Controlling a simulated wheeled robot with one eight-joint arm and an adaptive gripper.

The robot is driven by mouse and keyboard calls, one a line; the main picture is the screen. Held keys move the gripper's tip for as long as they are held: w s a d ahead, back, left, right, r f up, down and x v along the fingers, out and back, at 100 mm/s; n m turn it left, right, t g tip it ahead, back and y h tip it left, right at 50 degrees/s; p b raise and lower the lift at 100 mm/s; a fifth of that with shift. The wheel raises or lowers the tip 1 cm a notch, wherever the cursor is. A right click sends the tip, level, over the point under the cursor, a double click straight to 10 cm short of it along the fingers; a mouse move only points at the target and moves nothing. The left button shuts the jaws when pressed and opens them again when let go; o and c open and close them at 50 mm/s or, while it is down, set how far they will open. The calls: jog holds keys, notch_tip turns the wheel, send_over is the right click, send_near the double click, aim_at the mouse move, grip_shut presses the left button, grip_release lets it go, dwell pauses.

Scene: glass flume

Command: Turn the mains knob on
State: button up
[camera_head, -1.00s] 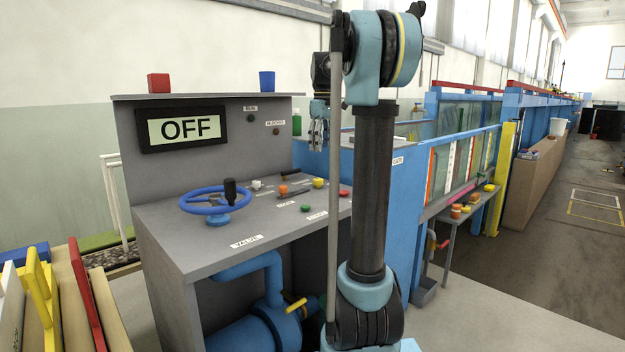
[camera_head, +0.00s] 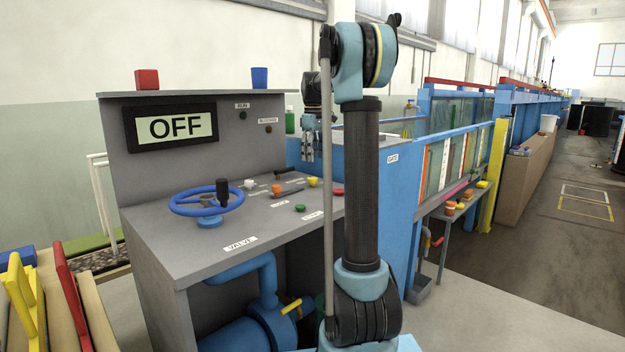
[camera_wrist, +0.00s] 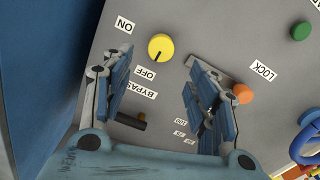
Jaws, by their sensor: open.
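A yellow round knob (camera_wrist: 160,47) with a dark pointer mark sits on the grey console between an ON label (camera_wrist: 125,25) and an OFF label (camera_wrist: 145,73). Its mark points toward OFF. The yellow knob also shows on the console top in the head view (camera_head: 313,182). No label reading mains is legible. My gripper (camera_wrist: 158,70) is open and empty, its fingers on either side of the knob in the wrist view. In the head view my gripper (camera_head: 308,153) hangs above the console, apart from the knob. The display (camera_head: 175,128) reads OFF.
A black-handled lever (camera_wrist: 130,121) sits by the BYPASS label. An orange knob (camera_wrist: 242,93) and a green knob (camera_wrist: 300,31) are to the right. A blue valve wheel (camera_head: 206,198) stands at the console's left. The blue flume wall (camera_head: 397,200) is close on the right.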

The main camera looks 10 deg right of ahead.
aim_at(313, 177)
notch_tip(313, 177, down, 9)
jog(key=shift+f, duration=0.2)
jog(key=shift+c, duration=0.3)
jog(key=c, duration=1)
